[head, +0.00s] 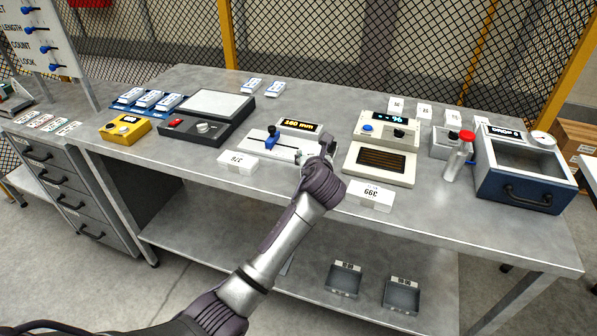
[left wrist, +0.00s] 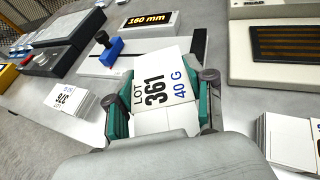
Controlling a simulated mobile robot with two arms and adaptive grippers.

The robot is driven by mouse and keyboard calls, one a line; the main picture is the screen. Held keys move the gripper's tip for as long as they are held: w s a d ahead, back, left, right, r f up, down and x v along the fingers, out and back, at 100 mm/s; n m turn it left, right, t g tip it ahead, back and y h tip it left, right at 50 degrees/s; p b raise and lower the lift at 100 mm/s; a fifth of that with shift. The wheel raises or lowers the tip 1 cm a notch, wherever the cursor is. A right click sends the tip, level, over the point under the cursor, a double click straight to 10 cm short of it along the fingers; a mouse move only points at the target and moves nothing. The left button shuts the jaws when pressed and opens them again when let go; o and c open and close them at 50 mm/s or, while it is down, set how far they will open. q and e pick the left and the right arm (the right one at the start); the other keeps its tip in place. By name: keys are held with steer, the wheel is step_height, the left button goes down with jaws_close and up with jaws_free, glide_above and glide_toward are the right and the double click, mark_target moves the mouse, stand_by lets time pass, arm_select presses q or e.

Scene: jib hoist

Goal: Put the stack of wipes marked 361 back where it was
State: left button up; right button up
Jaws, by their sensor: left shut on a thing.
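The white stack of wipes marked LOT 361, 40 G (left wrist: 158,88) sits between the teal-padded fingers of my left gripper (left wrist: 160,105), which is shut on it. In the head view my left gripper (head: 318,163) is over the table beside the length gauge, and my wrist hides most of the stack. Two similar white stacks stand on the table: one left of the gripper (head: 237,162) and one right of it (head: 370,197). Both also show in the left wrist view, at left (left wrist: 72,99) and right (left wrist: 290,141). My right gripper is out of view.
The length gauge (head: 262,149) with a blue slider and a 160 mm display (head: 299,126) is just behind the gripper. A device with a dark slotted plate (head: 380,164) is to the right. A scale (head: 207,118), yellow box (head: 125,129) and blue drop box (head: 525,180) stand farther out.

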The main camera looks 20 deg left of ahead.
arm_select(q)
steer(key=a, duration=0.1)
steer(key=a+f, duration=0.1)
steer(key=a, duration=0.1)
steer(key=shift+s+f, duration=0.35)
steer(key=shift+f, duration=0.05)
step_height(320, 180, down, 3)
steer(key=shift+f, duration=0.5)
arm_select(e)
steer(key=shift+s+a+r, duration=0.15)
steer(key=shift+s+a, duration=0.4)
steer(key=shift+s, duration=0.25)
arm_select(q)
steer(key=o, duration=1.2)
steer(key=shift+f, duration=0.15)
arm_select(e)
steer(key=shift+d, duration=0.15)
arm_select(q)
steer(key=shift+r, duration=0.2)
steer(key=v, duration=1.2)
steer(key=shift+f, duration=0.1)
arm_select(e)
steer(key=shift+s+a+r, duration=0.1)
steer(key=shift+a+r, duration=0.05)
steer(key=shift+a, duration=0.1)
